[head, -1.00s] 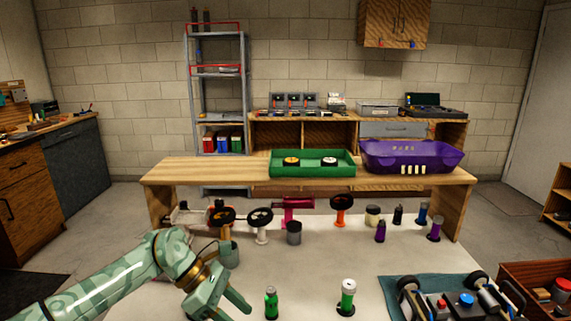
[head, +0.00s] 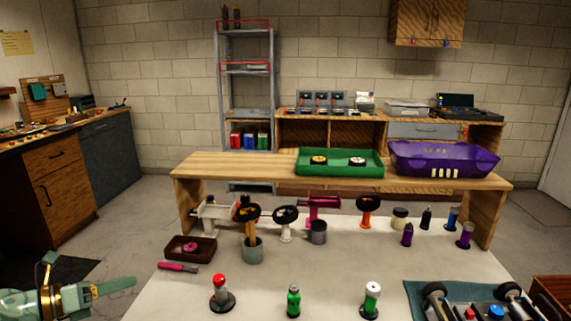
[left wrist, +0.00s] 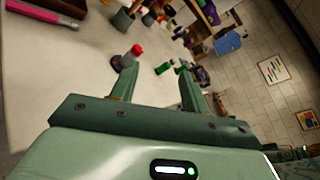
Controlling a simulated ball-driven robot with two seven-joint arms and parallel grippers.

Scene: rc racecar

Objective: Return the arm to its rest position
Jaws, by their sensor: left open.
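My left gripper (head: 108,288) is at the lower left corner of the head view, pale green, with its fingers pointing right. It is left of the white-topped table (head: 180,300). In the left wrist view the two fingers of the left gripper (left wrist: 157,74) stand apart with nothing between their tips. A red-capped bottle (left wrist: 132,54) shows beyond one finger there and stands on the table in the head view (head: 219,292). Most of the left arm is outside the head view. My right gripper is not in view.
A green bottle (head: 293,300) and a white-and-green bottle (head: 371,300) stand near the front. A green tray (head: 340,168) and purple bin (head: 443,165) stand on the wooden shelf behind.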

